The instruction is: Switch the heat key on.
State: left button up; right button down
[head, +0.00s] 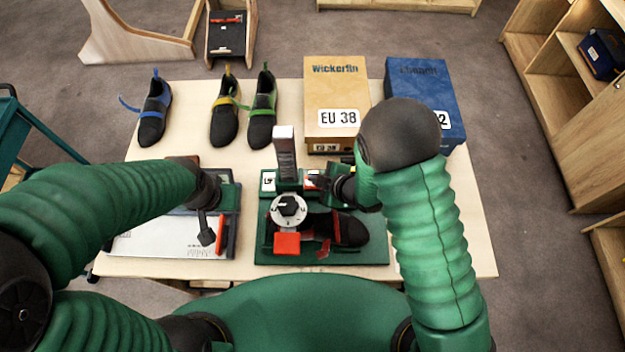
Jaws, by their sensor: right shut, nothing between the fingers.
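A green device (378,250) stands at the front middle of the table. It has a white dial (275,210) with a black knob, a red block (286,243) below it and an upright post (286,155) behind. A dark shoe (350,229) lies on its base. A small white and red part (312,179) shows beside the post; I cannot tell for sure which part is the heat key. My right gripper (318,184) is shut and empty close to that part; contact cannot be told. My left gripper (208,232) is over the board at left, its finger gap unclear.
A white and grey board (150,240) with a red-edged piece lies left of the device. Three shoes (225,115) stand at the back left. A tan box (337,85) and a blue box (415,75) stand behind my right arm. Wooden shelves (560,110) are at right.

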notch_tip(320, 180, up, 6)
jog(key=p, duration=0.4)
jog(key=shift+p, duration=0.35)
